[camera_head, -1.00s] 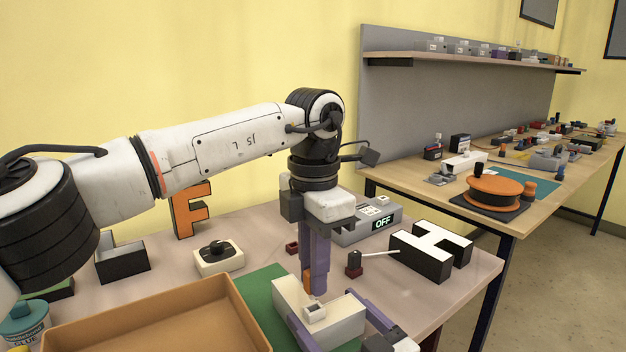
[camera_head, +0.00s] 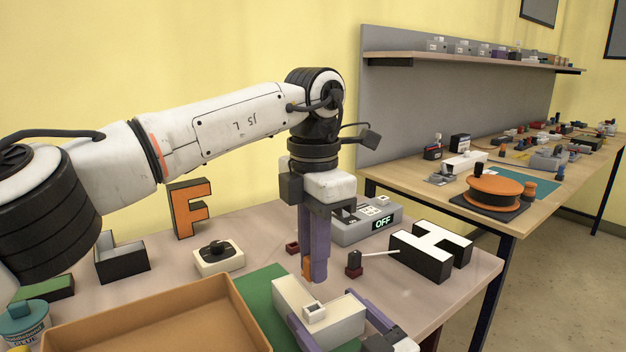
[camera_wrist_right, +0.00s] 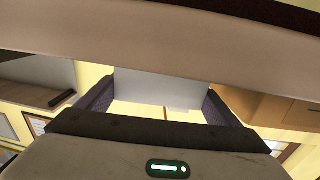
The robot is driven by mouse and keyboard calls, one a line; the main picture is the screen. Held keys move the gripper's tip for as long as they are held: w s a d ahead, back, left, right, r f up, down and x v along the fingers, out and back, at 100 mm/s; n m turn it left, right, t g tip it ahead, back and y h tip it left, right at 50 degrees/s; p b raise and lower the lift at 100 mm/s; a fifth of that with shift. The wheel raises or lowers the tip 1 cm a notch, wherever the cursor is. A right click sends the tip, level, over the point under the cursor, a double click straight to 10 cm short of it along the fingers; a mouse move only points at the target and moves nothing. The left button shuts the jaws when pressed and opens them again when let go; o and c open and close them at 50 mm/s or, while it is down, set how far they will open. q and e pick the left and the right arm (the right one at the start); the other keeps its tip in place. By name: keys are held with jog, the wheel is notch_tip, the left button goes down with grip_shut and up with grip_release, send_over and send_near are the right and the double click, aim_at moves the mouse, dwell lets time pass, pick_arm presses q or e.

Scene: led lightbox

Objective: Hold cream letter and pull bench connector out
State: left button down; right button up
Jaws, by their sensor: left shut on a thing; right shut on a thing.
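The cream letter (camera_head: 340,308), a pale block with a small open-topped white socket (camera_head: 314,312) on it, lies over the green mat at the bottom centre. My right gripper (camera_head: 335,322) has its purple fingers on either side of the letter and is shut on it. My left gripper (camera_head: 314,278) points down just above and behind the socket. It is shut on a small orange piece, seemingly the bench connector (camera_head: 307,268), mostly hidden by the fingers. The right wrist view shows my right gripper's fingers (camera_wrist_right: 160,105) around a pale surface I cannot identify.
A cardboard-coloured tray (camera_head: 150,318) fills the front left. The black-and-white H letter (camera_head: 432,252), a grey box reading OFF (camera_head: 372,224), a small dark red connector (camera_head: 354,263) and a cream dial box (camera_head: 217,257) stand around. An orange F (camera_head: 188,210) stands behind.

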jog(key=o, duration=1)
jog(key=shift+o, duration=0.2)
